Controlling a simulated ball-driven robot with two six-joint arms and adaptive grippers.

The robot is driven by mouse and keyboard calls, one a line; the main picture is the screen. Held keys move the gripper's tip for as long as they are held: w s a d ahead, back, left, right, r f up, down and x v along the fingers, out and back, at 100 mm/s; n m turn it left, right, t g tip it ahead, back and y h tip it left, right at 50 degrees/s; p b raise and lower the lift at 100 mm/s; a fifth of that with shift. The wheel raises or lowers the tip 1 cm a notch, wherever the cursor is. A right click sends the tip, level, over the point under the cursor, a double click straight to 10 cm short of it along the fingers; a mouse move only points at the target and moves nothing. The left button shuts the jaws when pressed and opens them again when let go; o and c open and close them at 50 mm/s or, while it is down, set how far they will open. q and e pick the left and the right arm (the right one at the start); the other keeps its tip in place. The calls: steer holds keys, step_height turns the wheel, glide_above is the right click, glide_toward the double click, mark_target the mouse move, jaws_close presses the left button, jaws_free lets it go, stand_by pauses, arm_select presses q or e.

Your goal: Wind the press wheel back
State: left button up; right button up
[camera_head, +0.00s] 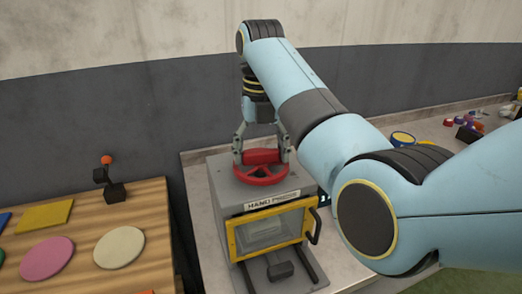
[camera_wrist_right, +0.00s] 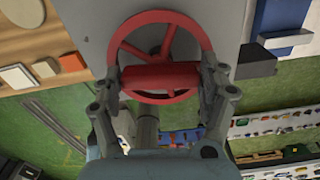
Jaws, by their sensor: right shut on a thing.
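The red press wheel (camera_head: 262,174) lies flat on top of the grey hand press (camera_head: 228,190), which has a yellow-framed window at its front. My right gripper (camera_head: 262,157) comes down on the wheel from above and is shut on the red bar across it. In the right wrist view the wheel (camera_wrist_right: 122,42) shows as a spoked red ring, and the right gripper (camera_wrist_right: 160,80) has one finger at each end of the bar. My left gripper is in neither view.
A wooden table (camera_head: 150,215) with coloured discs, a yellow plate (camera_head: 45,216) and a small black lever with an orange knob (camera_head: 107,160) stands at the left. Small coloured items (camera_head: 470,125) lie on the counter at the right. A grey wall stands behind the press.

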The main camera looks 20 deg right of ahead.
steer(key=shift+s+f+n, duration=0.1)
steer(key=shift+n, duration=0.2)
steer(key=o, duration=1.2)
steer(key=shift+c, duration=0.2)
